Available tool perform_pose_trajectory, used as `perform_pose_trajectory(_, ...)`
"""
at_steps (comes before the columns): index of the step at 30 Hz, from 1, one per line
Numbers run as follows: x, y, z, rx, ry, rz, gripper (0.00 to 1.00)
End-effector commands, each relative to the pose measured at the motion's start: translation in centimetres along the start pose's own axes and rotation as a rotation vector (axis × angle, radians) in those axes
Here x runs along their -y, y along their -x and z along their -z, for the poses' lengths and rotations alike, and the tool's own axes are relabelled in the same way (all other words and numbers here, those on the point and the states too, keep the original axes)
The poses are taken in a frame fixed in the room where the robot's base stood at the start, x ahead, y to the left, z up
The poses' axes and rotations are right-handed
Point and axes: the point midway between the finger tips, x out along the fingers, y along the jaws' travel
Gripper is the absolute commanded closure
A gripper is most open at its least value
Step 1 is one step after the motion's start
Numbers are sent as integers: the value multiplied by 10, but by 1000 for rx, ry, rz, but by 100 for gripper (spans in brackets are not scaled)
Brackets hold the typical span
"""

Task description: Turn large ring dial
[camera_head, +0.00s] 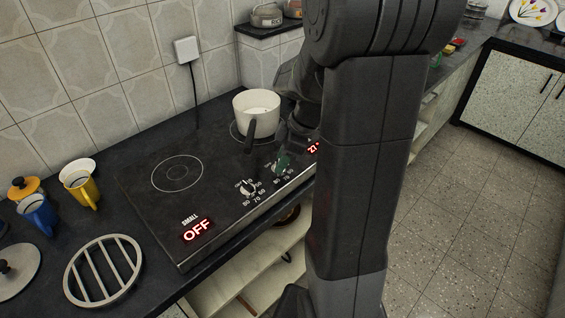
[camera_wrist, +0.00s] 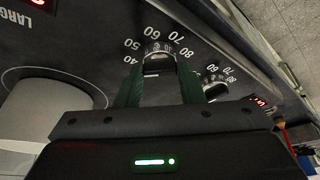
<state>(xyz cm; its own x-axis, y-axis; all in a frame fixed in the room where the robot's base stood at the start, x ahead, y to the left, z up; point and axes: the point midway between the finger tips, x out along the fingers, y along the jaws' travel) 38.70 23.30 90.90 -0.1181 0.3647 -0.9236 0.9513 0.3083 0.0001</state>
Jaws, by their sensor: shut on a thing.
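The large ring dial (camera_wrist: 158,60) is a round knob with white numbers around it on the black cooktop, near the word LARGE. My gripper (camera_wrist: 159,70) is shut on this dial in the wrist view, with a green finger on either side of it. In the head view my gripper (camera_head: 283,162) is at the cooktop's front right, and it hides the dial. The red display (camera_head: 314,148) for this ring is partly hidden by my arm; it shows lit digits starting with 2. The small ring dial (camera_head: 247,187) is to the left and also shows in the wrist view (camera_wrist: 212,90).
A white pot (camera_head: 256,112) with a dark handle stands on the large ring, just behind my gripper. The small ring (camera_head: 177,174) is bare, and its display (camera_head: 198,230) reads OFF. Yellow (camera_head: 80,186) and blue (camera_head: 38,214) mugs and a round rack (camera_head: 104,270) lie left.

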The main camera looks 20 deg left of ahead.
Motion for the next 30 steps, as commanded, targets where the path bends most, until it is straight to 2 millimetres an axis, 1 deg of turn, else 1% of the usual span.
perform_pose_trajectory(18,7,0,2,1,-533,-224,88)
perform_pose_trajectory(30,9,-1,5,1,-839,-350,88)
